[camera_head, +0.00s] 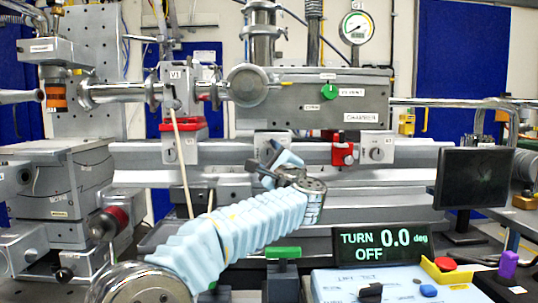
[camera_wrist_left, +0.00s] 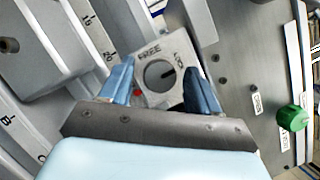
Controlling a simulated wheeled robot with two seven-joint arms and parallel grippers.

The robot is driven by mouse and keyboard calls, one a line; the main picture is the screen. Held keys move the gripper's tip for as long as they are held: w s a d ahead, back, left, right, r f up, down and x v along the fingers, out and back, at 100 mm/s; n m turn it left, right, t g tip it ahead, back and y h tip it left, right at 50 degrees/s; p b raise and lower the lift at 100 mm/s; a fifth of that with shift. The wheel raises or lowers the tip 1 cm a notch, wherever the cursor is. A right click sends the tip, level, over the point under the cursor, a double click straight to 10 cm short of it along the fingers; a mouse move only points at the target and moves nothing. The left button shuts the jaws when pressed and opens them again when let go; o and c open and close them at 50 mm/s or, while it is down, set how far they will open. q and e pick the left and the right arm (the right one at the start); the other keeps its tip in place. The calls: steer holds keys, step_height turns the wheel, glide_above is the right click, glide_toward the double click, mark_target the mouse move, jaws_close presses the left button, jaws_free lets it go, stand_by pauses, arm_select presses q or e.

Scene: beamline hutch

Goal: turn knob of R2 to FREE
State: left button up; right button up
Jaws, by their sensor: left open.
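The knob (camera_wrist_left: 159,75) is a round grey dial on a pale block (camera_wrist_left: 180,98) marked FREE and LOCK in the left wrist view. Its dark pointer line is toward the LOCK side. My left gripper (camera_wrist_left: 160,82) is open, with one blue finger on each side of the knob; I cannot tell if either touches. In the head view my left gripper (camera_head: 268,166) is in front of the rail under the chamber and mostly hides a pale block (camera_head: 272,138) there. The R2 label is not readable. My right gripper is not in view.
The chamber (camera_head: 300,105) with a green knob (camera_head: 330,91) is just above the gripper. A red block (camera_head: 342,154) and a grey knob block (camera_head: 376,148) stand to the right. A display (camera_head: 382,244) reads TURN 0.0 deg OFF. A monitor (camera_head: 474,178) stands at right.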

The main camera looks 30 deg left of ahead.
arm_select(q)
steer(key=c, duration=1)
steer(key=shift+c, duration=0.2)
steer(key=n+g, duration=0.1)
steer(key=n, duration=0.3)
steer(key=shift+g, duration=0.3)
steer(key=n, duration=0.2)
steer(key=n+g+h, duration=0.1)
steer(key=n, duration=0.1)
steer(key=shift+r+n+h, duration=0.15)
steer(key=shift+n+h, duration=0.15)
steer(key=n+h, duration=0.2)
steer(key=n, duration=0.2)
steer(key=shift+g+p, duration=0.4)
steer(key=shift+n+h, duration=1)
steer(key=shift+n, duration=0.8)
